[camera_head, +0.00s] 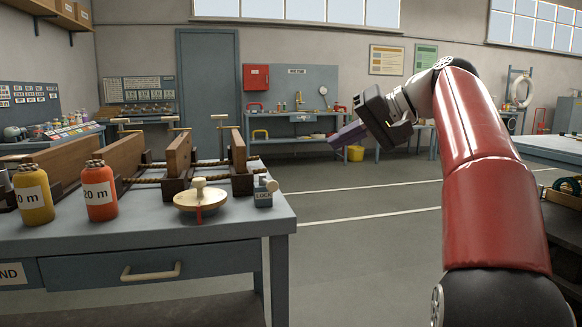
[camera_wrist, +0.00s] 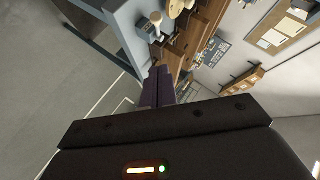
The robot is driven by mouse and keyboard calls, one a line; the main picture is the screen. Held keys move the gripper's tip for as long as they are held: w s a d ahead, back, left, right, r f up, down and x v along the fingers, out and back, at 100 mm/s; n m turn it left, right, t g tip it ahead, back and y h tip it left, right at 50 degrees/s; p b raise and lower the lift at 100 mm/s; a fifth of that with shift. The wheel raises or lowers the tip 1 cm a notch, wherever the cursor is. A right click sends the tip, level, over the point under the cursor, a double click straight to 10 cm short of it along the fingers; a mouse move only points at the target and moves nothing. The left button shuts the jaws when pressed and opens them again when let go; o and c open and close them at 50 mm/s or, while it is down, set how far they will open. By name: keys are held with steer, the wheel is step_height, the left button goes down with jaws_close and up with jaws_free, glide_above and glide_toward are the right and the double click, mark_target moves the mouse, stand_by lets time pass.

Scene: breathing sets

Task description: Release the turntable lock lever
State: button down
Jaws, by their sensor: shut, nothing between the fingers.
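The turntable (camera_head: 200,203) is a round pale wooden disc with a small knob and a red mark, at the right front of the workbench (camera_head: 190,245). Just right of it, near the bench corner, stands a small blue-grey block labelled LOCK, with a pale lever (camera_head: 271,185) on top. In the wrist view, a pale-knobbed piece, seemingly the lock lever (camera_wrist: 156,18), shows beyond the fingertips, near the bench edge. My gripper (camera_head: 333,140) is shut and empty. It is in the air right of the bench, higher than the lock in the picture, and apart from it.
A yellow bottle (camera_head: 33,195) and an orange bottle (camera_head: 100,192) stand left of the turntable. Upright wooden boards (camera_head: 178,158) and rope lie behind it. Open floor (camera_head: 370,235) lies right of the bench. Another bench (camera_head: 300,148) stands against the back wall.

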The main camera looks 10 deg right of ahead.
mark_target(271, 182)
steer(key=shift+s+a+f+b+x, duration=0.2)
steer(key=shift+s+b+x, duration=0.3)
steer(key=shift+x, duration=1.6)
steer(key=shift+s+a+f+b+x, duration=0.1)
steer(key=shift+s+f+b+x, duration=0.35)
steer(key=shift+x, duration=1.7)
steer(key=shift+s+a+r+b+x, duration=0.15)
steer(key=shift+b+x, duration=0.55)
steer(key=shift+x, duration=1.4)
steer(key=shift+f, duration=0.1)
steer(key=shift+s+a+f, duration=0.15)
steer(key=shift+a, duration=0.15)
steer(key=shift+s+a+f, duration=0.1)
steer(key=shift+s+a, duration=0.3)
steer(key=shift+a, duration=0.3)
steer(key=shift+f, duration=0.1)
